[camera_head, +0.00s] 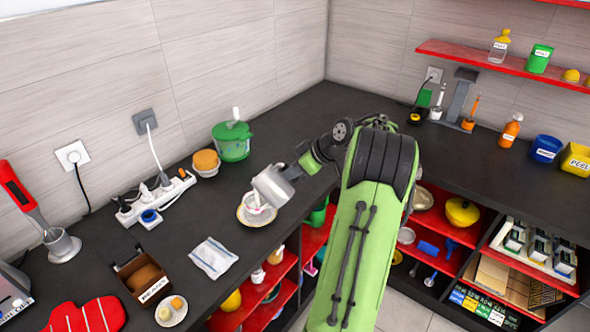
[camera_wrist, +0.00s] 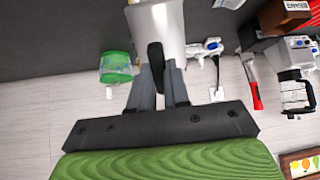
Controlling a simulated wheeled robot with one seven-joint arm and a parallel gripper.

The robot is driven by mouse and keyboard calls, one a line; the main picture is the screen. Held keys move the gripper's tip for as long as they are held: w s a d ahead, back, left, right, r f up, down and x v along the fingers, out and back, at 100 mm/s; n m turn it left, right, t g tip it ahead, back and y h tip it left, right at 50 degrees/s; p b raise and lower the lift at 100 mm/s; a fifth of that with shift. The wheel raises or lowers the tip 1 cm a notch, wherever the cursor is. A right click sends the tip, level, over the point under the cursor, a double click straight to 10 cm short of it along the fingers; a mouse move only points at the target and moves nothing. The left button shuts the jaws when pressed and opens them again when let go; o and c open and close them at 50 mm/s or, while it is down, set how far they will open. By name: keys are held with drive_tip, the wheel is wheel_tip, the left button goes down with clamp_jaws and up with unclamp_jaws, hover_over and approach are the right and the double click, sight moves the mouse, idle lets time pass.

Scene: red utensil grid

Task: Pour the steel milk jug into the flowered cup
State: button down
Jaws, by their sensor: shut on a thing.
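The steel milk jug (camera_head: 273,186) is tilted, its mouth toward the lower left, above the flowered cup (camera_head: 255,208). The cup stands on a gold-rimmed saucer (camera_head: 243,219) on the dark counter. The jug hides part of the cup, and I cannot make out its contents or any stream. My gripper (camera_head: 303,168) is shut on the jug from its right side. In the wrist view, the jug (camera_wrist: 165,28) fills the top middle, with its dark handle between the fingers of my gripper (camera_wrist: 160,75).
A green lidded pot (camera_head: 232,142) and an orange-topped bowl (camera_head: 206,163) stand behind the cup. A power strip (camera_head: 155,198) lies to the left. A folded cloth (camera_head: 213,257) lies in front. Red shelves with several items are below the counter. The back counter corner is clear.

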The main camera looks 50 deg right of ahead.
drive_tip(key=shift+w+r+g+p, duration=0.3)
drive_tip(key=shift+w+g+p, duration=0.2)
drive_tip(key=shift+p, duration=0.35)
idle(1.8)
idle(0.5)
